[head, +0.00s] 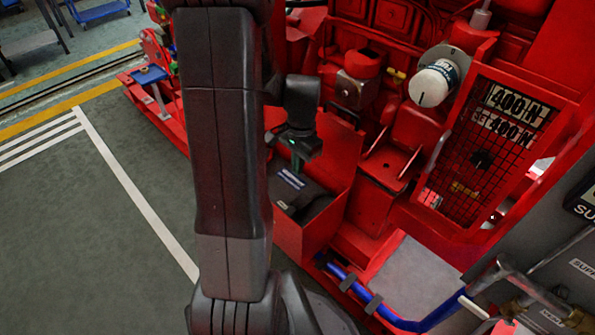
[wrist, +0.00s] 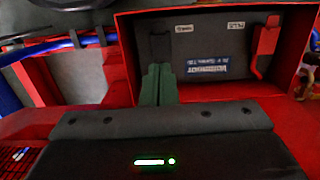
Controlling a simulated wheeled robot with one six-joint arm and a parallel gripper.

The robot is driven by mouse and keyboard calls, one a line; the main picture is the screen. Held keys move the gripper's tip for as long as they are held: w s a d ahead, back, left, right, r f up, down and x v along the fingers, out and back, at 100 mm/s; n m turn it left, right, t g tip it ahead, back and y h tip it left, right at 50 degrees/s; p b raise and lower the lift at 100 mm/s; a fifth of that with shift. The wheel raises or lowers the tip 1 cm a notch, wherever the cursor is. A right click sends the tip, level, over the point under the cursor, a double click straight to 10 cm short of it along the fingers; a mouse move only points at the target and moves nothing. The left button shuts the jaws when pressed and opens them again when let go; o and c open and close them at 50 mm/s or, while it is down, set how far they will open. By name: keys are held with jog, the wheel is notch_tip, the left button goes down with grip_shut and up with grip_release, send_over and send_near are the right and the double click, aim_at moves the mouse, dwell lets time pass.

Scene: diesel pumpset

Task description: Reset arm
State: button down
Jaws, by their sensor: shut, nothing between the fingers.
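My gripper (head: 297,160) hangs from my dark arm, above an open red box (head: 301,236) on the pumpset. Its greenish fingers also show in the wrist view (wrist: 158,80), shut together and empty. A dark battery-like block (head: 305,205) with labels sits in the box. In the wrist view the block (wrist: 205,60) fills the box beyond the fingers, and a red clamp-like piece (wrist: 264,48) stands at its right end. I cannot tell whether the fingers touch the block. My arm hides part of the pumpset's left side in the head view.
A red mesh guard (head: 482,150) marked "400 N" and a white cylinder (head: 437,80) stand right of the box. A blue hose (head: 400,322) runs in front, below a grey plate (head: 415,280). Green floor (head: 110,240) on the left is clear.

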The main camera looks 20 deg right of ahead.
jog(key=shift+r, duration=0.45)
jog(key=shift+f, duration=0.1)
jog(key=b, duration=0.7)
send_near(297, 205)
jog(key=f, duration=0.5)
jog(key=shift+a+f, duration=0.1)
jog(key=shift+a, duration=0.15)
jog(key=shift+s+a+f, duration=0.1)
jog(key=shift+s+a, duration=0.05)
jog(key=shift+a, duration=0.1)
